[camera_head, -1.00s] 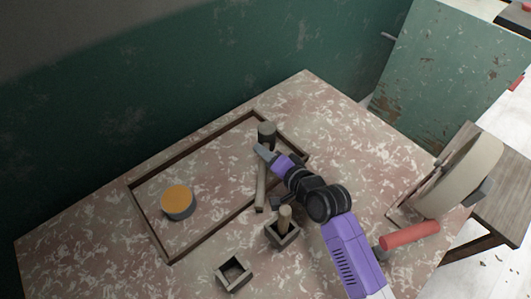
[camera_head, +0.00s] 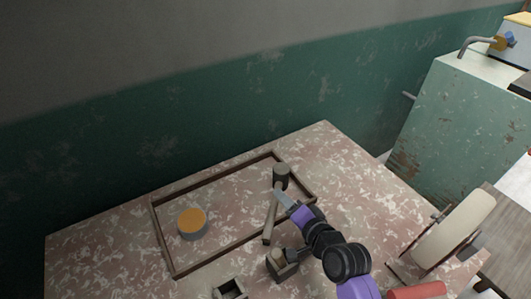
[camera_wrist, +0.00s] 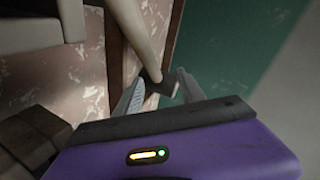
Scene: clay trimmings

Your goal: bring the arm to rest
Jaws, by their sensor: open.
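My gripper (camera_head: 284,198) hangs over the right part of a wooden frame on the speckled table, close beside a mallet-like tool with a dark round head (camera_head: 281,176) and a pale handle (camera_head: 271,220). In the wrist view the two fingers of my gripper (camera_wrist: 158,92) are apart, and a pale rod (camera_wrist: 135,38) runs down toward the space between them. I cannot tell whether the fingers touch it. My arm reaches in from the lower right, bent.
The wooden frame (camera_head: 162,237) holds a grey tub with an orange top (camera_head: 192,222). A small square box (camera_head: 229,291) and another box with a peg (camera_head: 281,268) stand in front. A green wall stands behind.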

